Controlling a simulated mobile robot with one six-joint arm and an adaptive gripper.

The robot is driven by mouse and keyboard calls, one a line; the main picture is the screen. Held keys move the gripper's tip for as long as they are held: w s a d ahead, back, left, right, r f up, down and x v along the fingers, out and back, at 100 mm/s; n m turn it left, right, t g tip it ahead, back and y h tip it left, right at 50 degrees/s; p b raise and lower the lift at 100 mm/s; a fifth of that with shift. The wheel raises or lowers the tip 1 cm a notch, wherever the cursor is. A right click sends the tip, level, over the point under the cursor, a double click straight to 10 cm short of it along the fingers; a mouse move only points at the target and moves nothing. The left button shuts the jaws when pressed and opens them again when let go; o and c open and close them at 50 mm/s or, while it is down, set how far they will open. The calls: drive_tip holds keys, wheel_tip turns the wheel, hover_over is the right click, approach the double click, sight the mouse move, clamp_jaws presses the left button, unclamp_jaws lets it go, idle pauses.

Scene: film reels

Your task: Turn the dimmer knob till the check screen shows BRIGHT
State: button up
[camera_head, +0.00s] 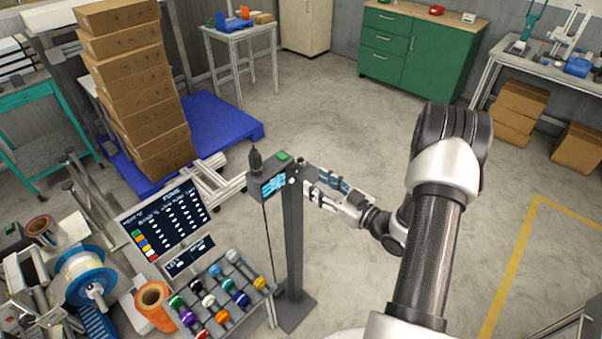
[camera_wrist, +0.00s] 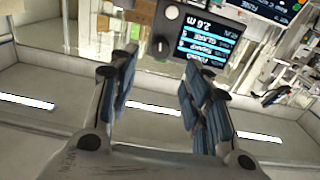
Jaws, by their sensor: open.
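A dark control box (camera_head: 270,182) sits on top of a grey post, with a green part and a black fitting on its top. Its lit cyan screen (camera_wrist: 207,45) appears upside down in the wrist view. One line looks like "2.6 m"; I cannot read the others surely, nor confirm BRIGHT. A dark round knob (camera_wrist: 160,46) with a white pointer mark sits beside the screen. My gripper (camera_head: 312,188) is just right of the box in the head view. In the wrist view my gripper (camera_wrist: 160,72) is open and empty, its blue-padded fingers apart, with the knob beyond the gap between them.
A white round part (camera_wrist: 172,12) is close to the knob. A rack of coloured knobbed pieces (camera_head: 222,295) and a dark chart board (camera_head: 163,218) stand left of the post (camera_head: 293,245). Stacked cartons (camera_head: 135,85) are behind.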

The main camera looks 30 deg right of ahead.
sight(296, 170)
drive_tip(key=x, duration=0.7)
drive_tip(key=shift+w, duration=0.1)
drive_tip(key=shift+c, duration=0.5)
clamp_jaws()
drive_tip(key=shift+f+n+b, duration=0.1)
drive_tip(key=shift+n+b, duration=0.2)
drive_tip(key=shift+b, duration=0.25)
drive_tip(key=n+b, duration=0.5)
drive_tip(key=b, duration=0.1)
drive_tip(key=shift+a+f, duration=0.1)
drive_tip(key=shift+f, duration=0.1)
drive_tip(key=n+b, duration=0.3)
drive_tip(key=b, duration=0.2)
drive_tip(key=shift+r+n, duration=0.15)
drive_tip(key=shift+n, duration=0.15)
